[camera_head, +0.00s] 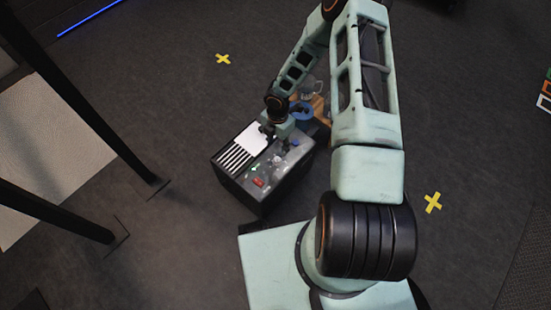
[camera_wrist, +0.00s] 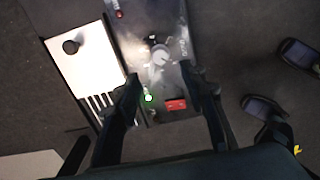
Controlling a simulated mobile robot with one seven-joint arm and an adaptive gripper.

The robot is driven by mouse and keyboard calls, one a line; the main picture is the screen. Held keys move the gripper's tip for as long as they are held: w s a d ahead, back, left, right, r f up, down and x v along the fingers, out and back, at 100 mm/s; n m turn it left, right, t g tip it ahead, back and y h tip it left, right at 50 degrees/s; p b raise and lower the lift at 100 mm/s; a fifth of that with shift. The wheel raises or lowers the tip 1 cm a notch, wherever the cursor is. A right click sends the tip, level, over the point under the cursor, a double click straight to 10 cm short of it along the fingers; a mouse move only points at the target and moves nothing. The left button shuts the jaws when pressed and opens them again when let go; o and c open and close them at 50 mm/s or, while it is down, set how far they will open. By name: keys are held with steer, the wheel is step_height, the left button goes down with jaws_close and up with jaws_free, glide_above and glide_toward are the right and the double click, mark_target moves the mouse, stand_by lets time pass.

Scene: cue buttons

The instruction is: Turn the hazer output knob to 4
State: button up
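A dark box (camera_head: 238,193), the hazer, stands on the floor with a control panel on top. In the wrist view the panel (camera_wrist: 135,35) carries a round pale grey knob (camera_wrist: 159,57) near its middle, with small markings around it too blurred to read. My gripper (camera_wrist: 160,76) is open above the panel, its two black fingers apart to the left and right, with nothing between the tips that I can see held. The knob shows just beyond the fingertips. In the head view my gripper (camera_head: 284,146) is over the panel, and the knob cannot be made out clearly.
The panel has a red rocker switch (camera_wrist: 176,104), a green light (camera_wrist: 148,98) and a small red button (camera_wrist: 119,14). A white plate (camera_wrist: 88,60) with a black cap and slots lies left. A blue item (camera_head: 302,110) is behind the box. Black posts (camera_head: 80,105) stand left.

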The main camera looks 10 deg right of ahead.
mark_target(277, 159)
step_height(277, 159, down, 9)
steer(key=shift+f+b, duration=0.1)
steer(key=shift+b, duration=1.1)
steer(key=shift+c, duration=0.2)
jaws_close()
